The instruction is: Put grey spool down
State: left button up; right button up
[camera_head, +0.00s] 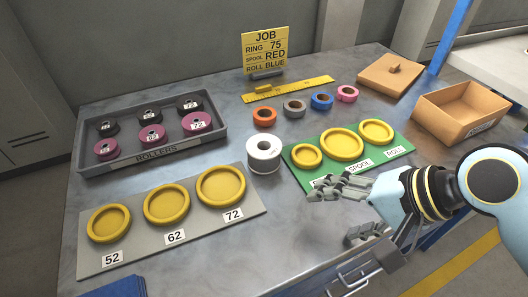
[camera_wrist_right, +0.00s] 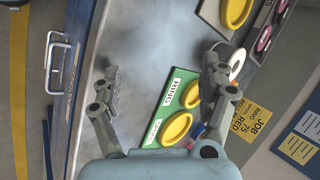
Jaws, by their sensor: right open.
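A pale grey-white spool (camera_head: 264,156) stands upright on the metal table, between the grey board and the green board. It also shows in the right wrist view (camera_wrist_right: 237,63), partly behind a finger. A smaller grey roll (camera_head: 294,107) lies farther back in a row of coloured rolls. My right gripper (camera_head: 335,213) is open and empty, over the near edge of the green board and the table front. In the wrist view its two fingers (camera_wrist_right: 163,68) are spread wide, with bare table between them. My left gripper is not in view.
The green board (camera_head: 398,150) has three empty yellow rings. The grey board (camera_head: 100,263) has three more, marked 52, 62 and 72. A rollers tray (camera_head: 195,147), an open brown box (camera_head: 450,120) and a job sign (camera_head: 265,50) stand around.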

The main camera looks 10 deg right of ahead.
aim_at(272, 152)
jog(key=w+m, duration=0.1)
jog(key=m, duration=0.1)
jog(key=w+a+m+y, duration=0.1)
jog(key=w+m, duration=0.1)
jog(key=w+a+m+t+y, duration=0.1)
jog(key=m, duration=0.1)
jog(key=shift+w+r, duration=0.15)
jog(key=shift+w, duration=0.1)
jog(key=w+m+t, duration=0.1)
jog(key=w+m, duration=0.1)
jog(key=m, duration=0.1)
jog(key=w+r+m+t+y, duration=0.1)
jog(key=w+m, duration=0.1)
jog(key=m, duration=0.2)
jog(key=w+m+t+y, duration=0.1)
jog(key=w+m, duration=0.1)
jog(key=m, duration=0.2)
jog(key=shift+w+d+r, duration=0.3)
jog(key=shift+w+d, duration=0.05)
jog(key=shift+m, duration=0.3)
jog(key=x, duration=0.4)
jog(key=shift+w+a, duration=0.25)
jog(key=shift+w, duration=0.1)
jog(key=x, duration=0.3)
jog(key=b+x, duration=0.1)
jog(key=x, duration=0.2)
jog(key=shift+s+f, duration=0.2)
jog(key=shift+f, duration=0.1)
jog(key=shift+r, duration=0.1)
jog(key=c, duration=1.1)
